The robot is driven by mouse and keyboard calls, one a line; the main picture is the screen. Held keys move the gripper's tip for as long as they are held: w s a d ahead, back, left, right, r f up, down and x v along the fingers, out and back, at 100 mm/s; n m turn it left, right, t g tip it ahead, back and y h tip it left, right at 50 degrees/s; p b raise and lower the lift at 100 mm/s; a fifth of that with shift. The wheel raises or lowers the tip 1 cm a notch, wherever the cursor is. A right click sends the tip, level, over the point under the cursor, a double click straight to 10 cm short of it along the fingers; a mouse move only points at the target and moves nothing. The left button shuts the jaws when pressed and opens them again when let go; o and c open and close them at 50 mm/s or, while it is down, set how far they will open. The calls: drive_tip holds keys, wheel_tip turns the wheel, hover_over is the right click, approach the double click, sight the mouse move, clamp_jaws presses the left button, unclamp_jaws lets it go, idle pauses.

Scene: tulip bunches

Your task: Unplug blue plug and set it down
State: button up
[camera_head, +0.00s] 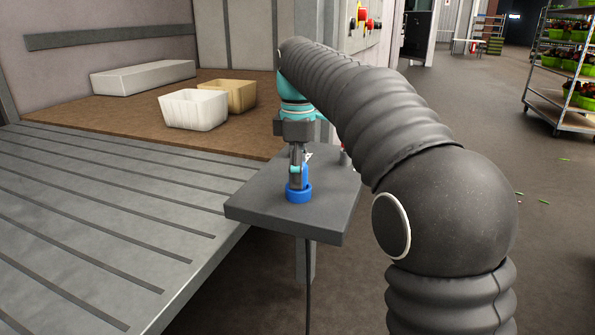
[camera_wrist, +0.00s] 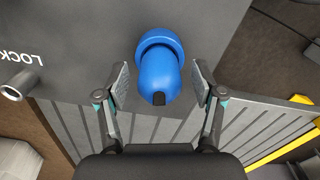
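The blue plug (camera_wrist: 159,79) sits upright in a blue round socket (camera_head: 299,196) on a small grey stand. In the wrist view the plug's rounded body lies between the two fingers of my gripper (camera_wrist: 160,88), with a visible gap on each side. My gripper (camera_head: 297,172) is open and pointed down at the plug in the head view. There my fingers partly hide the plug, and only a blue strip (camera_head: 306,174) of it shows.
The grey stand top (camera_head: 260,205) has a metal peg (camera_wrist: 14,88) beside "LOCK" lettering. A slatted grey surface (camera_head: 110,200) lies left. White (camera_head: 192,110) and tan (camera_head: 230,96) bins and a pale block (camera_head: 143,77) rest on a brown board. A plant trolley (camera_head: 556,75) stands far right.

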clamp_jaws()
drive_tip(key=shift+r+p, duration=0.5)
drive_tip(key=shift+p, duration=0.15)
idle(0.4)
drive_tip(key=shift+r+p, duration=0.35)
drive_tip(key=shift+p, duration=0.1)
drive_tip(key=shift+r+p, duration=0.85)
drive_tip(key=shift+p, duration=0.2)
drive_tip(key=shift+r, duration=1.95)
